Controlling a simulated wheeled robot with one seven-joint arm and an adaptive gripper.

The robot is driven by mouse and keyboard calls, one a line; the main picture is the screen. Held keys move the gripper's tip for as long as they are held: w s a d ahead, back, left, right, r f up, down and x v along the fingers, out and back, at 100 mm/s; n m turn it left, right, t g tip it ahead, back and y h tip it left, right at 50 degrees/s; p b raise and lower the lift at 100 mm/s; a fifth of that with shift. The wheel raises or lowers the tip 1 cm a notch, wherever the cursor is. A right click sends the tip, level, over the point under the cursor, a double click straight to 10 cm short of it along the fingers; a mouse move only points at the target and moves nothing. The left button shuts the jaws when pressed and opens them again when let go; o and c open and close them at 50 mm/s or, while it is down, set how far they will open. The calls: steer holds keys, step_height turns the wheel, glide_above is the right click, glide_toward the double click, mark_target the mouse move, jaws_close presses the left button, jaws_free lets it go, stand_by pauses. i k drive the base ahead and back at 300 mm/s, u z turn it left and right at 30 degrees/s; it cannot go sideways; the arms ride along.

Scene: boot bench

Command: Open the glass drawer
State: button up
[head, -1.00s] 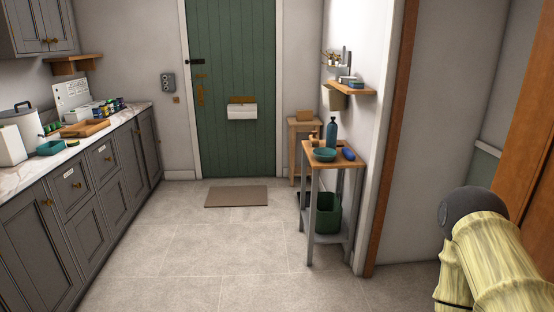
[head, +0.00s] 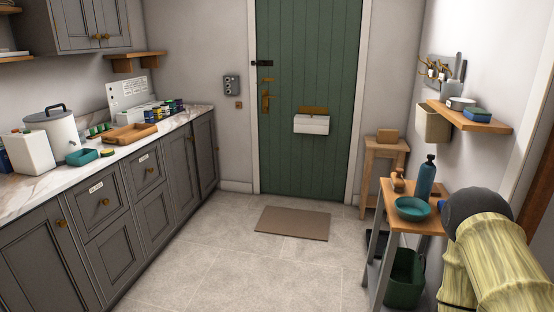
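Two shut drawers with white labels sit in the grey cabinet row on the left. The nearer drawer (head: 100,203) has a brass knob, and its label (head: 96,187) seems to read "GLASS", though the print is too small to be sure. The farther drawer (head: 149,169) also has a brass knob, and I cannot read its label (head: 143,158). My gripper is out of view. Only part of my arm shows at the lower right, well apart from the drawers.
The marble counter (head: 70,183) holds a white canister (head: 50,133), a teal dish (head: 83,156) and a wooden tray (head: 131,133). A small table (head: 397,222) with a teal bowl stands at right. A brown mat (head: 292,223) lies before the green door. The tiled floor between is clear.

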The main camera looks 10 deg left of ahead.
mark_target(99, 200)
steer(key=u, duration=0.75)
steer(key=i, duration=1.45)
steer(key=u, duration=1.35)
steer(key=i, duration=0.8)
steer(key=u, duration=0.2)
